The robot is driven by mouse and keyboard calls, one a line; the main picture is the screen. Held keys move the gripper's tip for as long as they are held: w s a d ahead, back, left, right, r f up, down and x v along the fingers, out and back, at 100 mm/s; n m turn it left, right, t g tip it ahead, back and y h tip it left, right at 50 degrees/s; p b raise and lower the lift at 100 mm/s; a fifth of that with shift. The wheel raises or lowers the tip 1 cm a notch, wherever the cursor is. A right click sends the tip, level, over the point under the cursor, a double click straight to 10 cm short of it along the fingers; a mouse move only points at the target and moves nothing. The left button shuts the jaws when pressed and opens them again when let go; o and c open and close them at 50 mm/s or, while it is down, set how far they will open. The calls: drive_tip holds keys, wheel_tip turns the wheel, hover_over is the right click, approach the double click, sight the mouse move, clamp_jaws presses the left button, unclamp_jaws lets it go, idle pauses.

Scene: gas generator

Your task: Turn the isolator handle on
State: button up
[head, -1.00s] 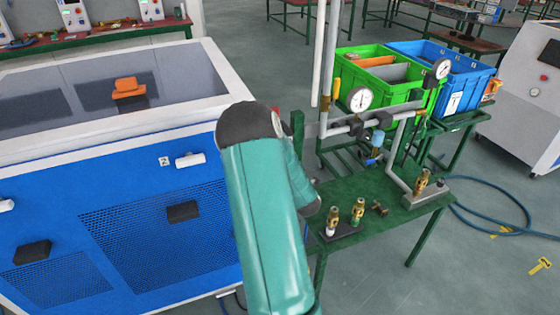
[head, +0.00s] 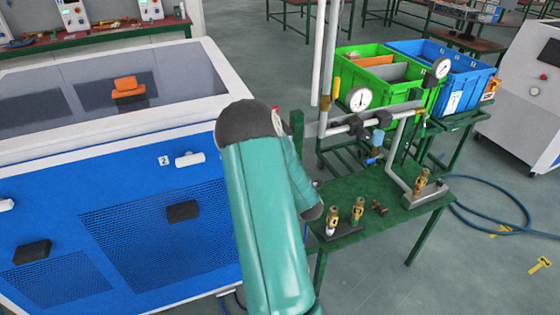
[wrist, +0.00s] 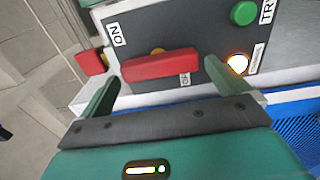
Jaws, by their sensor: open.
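The isolator handle (wrist: 160,66) is a red bar on a dark grey panel (wrist: 190,25) in the wrist view. It lies roughly crosswise in the picture, with the ON label (wrist: 117,34) at its upper left and the OFF label (wrist: 186,79) just below its right end. My gripper (wrist: 163,72) is open, with one finger near each end of the handle. I cannot tell whether either finger touches it. In the head view my arm hides the handle and gripper.
A green button (wrist: 243,13) and a lit lamp (wrist: 238,63) sit right of the handle. A red knob (wrist: 90,62) projects at the left. A blue cabinet (head: 110,200) stands left of my arm, and a green table (head: 385,210) with pipes and gauges stands right.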

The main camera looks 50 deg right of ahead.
drive_tip(key=v, duration=1.2)
drive_tip(key=w+a+r+m+g+y, duration=0.2)
drive_tip(key=w+a+r+m+g, duration=0.2)
drive_tip(key=w+a+r+m, duration=0.6)
drive_tip(key=w+a+r+g+y, duration=0.1)
drive_tip(key=a+r+y, duration=0.1)
drive_tip(key=a, duration=0.5)
drive_tip(key=w+a+r+g+y, duration=0.1)
drive_tip(key=a+r+y, duration=0.1)
drive_tip(key=a, duration=0.5)
drive_tip(key=s+a+r+m+g+y, duration=0.1)
drive_tip(key=s+a+r+g, duration=0.1)
drive_tip(key=s+a, duration=0.5)
drive_tip(key=s+a+r+m+g+y, duration=0.1)
drive_tip(key=s+a+r+y, duration=0.1)
drive_tip(key=s+a, duration=0.5)
drive_tip(key=a+r, duration=0.1)
drive_tip(key=a, duration=0.2)
drive_tip(key=shift+g, duration=0.4)
